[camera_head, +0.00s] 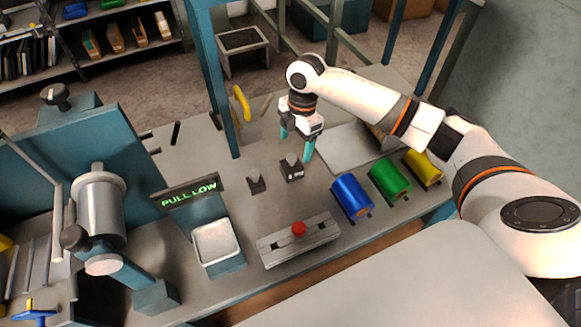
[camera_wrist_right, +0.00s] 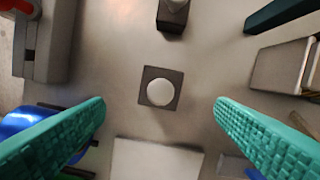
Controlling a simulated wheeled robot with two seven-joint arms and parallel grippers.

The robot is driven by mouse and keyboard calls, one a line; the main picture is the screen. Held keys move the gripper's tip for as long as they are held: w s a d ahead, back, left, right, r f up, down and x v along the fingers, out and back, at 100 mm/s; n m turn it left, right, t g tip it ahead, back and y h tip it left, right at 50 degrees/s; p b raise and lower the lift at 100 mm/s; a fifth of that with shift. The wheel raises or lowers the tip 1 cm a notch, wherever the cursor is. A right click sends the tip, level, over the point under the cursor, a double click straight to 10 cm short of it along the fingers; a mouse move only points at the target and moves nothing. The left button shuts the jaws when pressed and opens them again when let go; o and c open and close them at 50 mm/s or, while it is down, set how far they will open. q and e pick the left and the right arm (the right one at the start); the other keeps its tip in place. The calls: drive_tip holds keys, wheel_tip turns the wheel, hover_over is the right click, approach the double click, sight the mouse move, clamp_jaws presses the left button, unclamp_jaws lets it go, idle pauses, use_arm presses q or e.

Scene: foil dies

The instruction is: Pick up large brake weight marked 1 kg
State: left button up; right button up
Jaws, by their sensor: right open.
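The large brake weight (camera_head: 291,171) is a dark block with a grey knob and a pale marking on its side, too small to read. It stands upright on the bench. In the right wrist view the large weight (camera_wrist_right: 160,89) shows from above, its round knob near the centre. My right gripper (camera_head: 296,148) is open above it, with its teal fingers apart on either side and not touching it in the wrist view. A smaller weight (camera_head: 256,184) stands to its left; it also shows at the top of the wrist view (camera_wrist_right: 172,17). My left gripper is not in view.
Blue (camera_head: 352,196), green (camera_head: 389,180) and yellow (camera_head: 423,168) rolls lie to the right. A grey bar with a red button (camera_head: 299,229) lies in front. A "PULL LOW" sign (camera_head: 191,192) and white tray (camera_head: 215,242) stand left. A teal post (camera_head: 214,90) rises behind.

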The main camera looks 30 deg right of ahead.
sight(292, 164)
drive_tip(key=shift+s+a+f, duration=0.1)
drive_tip(key=shift+f, duration=0.5)
drive_tip(key=shift+s+a+f, duration=0.1)
drive_tip(key=shift+f, duration=0.5)
drive_tip(key=shift+w+a+f+p, duration=0.15)
drive_tip(key=shift+a+f, duration=0.1)
drive_tip(key=shift+f, duration=1.3)
drive_tip(key=shift+a+f+p, duration=0.15)
drive_tip(key=shift+a+f, duration=0.05)
drive_tip(key=shift+f, duration=1.3)
clamp_jaws()
drive_tip(key=shift+w+r, duration=0.1)
drive_tip(key=shift+r, duration=0.05)
